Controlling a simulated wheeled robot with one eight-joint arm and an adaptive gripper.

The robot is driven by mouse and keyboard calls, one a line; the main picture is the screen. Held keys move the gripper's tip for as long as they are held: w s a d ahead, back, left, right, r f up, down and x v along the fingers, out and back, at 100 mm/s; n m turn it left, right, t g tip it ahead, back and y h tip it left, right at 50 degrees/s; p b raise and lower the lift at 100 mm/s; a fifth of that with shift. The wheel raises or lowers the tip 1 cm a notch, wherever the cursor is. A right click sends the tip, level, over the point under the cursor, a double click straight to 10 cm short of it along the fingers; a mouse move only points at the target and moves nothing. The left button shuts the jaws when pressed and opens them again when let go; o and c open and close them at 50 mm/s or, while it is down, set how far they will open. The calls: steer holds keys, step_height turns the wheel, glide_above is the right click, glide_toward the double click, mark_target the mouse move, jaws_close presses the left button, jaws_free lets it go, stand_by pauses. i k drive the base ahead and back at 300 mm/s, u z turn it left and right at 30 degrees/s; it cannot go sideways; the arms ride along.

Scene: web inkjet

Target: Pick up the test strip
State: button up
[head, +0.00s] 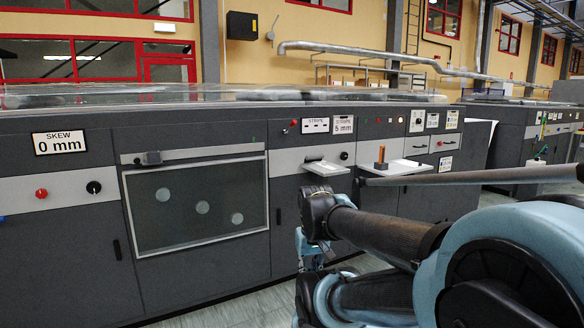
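No test strip can be told for sure. A small white tray (325,168) sticks out of the dark machine front below the "STRIPE" sign (315,125); whether a strip lies on it is too small to tell. My gripper cannot be made out.
The long dark machine (70,260) runs across the view, with a framed window panel (200,205) and a "SKEW 0 mm" sign (59,142) at left. A "5 mm" sign (342,127) is above the tray. Some bare floor (235,312) shows in front.

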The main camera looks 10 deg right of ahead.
mark_target(323, 165)
steer(key=z, duration=0.05)
steer(key=i, duration=1.4)
steer(key=z, duration=0.55)
